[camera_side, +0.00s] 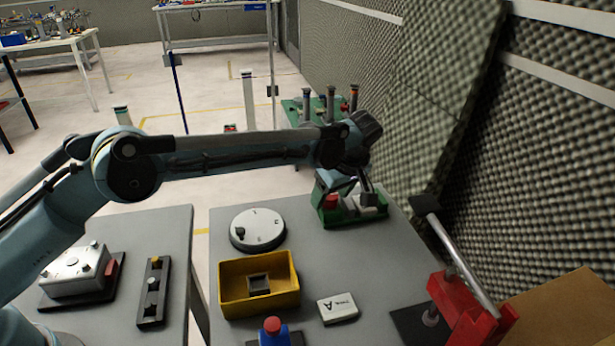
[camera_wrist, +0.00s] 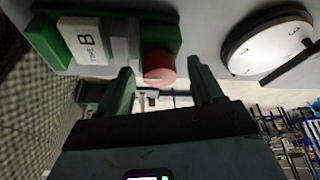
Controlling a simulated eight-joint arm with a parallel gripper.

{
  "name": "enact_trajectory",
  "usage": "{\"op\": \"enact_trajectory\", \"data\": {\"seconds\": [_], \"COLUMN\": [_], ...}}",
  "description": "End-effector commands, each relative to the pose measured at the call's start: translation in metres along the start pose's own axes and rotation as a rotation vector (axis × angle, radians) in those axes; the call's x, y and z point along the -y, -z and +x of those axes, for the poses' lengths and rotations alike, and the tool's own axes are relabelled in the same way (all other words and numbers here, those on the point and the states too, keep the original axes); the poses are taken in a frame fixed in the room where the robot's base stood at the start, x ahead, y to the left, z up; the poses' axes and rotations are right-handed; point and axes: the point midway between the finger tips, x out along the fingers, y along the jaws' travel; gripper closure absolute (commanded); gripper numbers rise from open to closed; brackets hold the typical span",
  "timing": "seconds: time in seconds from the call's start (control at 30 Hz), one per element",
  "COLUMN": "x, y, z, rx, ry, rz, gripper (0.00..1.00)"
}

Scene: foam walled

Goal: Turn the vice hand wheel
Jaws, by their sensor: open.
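The green vice (camera_side: 352,215) stands at the back right of the grey table, with a white block in it. In the wrist view the vice (camera_wrist: 45,42) holds this block (camera_wrist: 92,42), marked "TYPE B". The red hand wheel (camera_side: 331,201) is at the vice's left end. In the wrist view the round red wheel (camera_wrist: 159,67) shows between my fingertips. My gripper (camera_wrist: 160,64) is open, with one finger on each side of the wheel in that view. I cannot tell whether either finger touches it. In the side view my wrist partly hides the vice.
A white round dial (camera_side: 257,229), a yellow bin (camera_side: 232,309) and a white "TYPE A" block (camera_side: 338,308) lie nearer on the table. A red device with a metal lever (camera_side: 462,262) stands at right. Foam walls (camera_side: 560,150) rise beyond the vice.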

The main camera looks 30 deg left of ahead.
Motion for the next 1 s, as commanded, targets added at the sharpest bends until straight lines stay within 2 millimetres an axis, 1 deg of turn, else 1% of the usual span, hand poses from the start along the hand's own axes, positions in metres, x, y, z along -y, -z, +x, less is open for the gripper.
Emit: {"op": "enact_trajectory", "data": {"seconds": [0.03,0.07,0.4,0.73,0.87,1.0], "x": [0.0000,0.0000,0.0001,0.0009,0.0015,0.0024], "y": [0.0000,0.0000,-0.0001,-0.0001,-0.0001,0.0000], "z": [-0.0001,-0.0001,-0.0004,-0.0006,-0.0006,-0.0008], "rx": [0.000,0.000,0.000,0.000,0.000,0.001], "ry": [0.000,0.000,0.001,-0.016,-0.041,-0.081], "rz": [0.000,0.000,0.000,0.043,0.104,0.201], "gripper": [0.34,0.37,0.89,0.90,0.90,0.90]}}
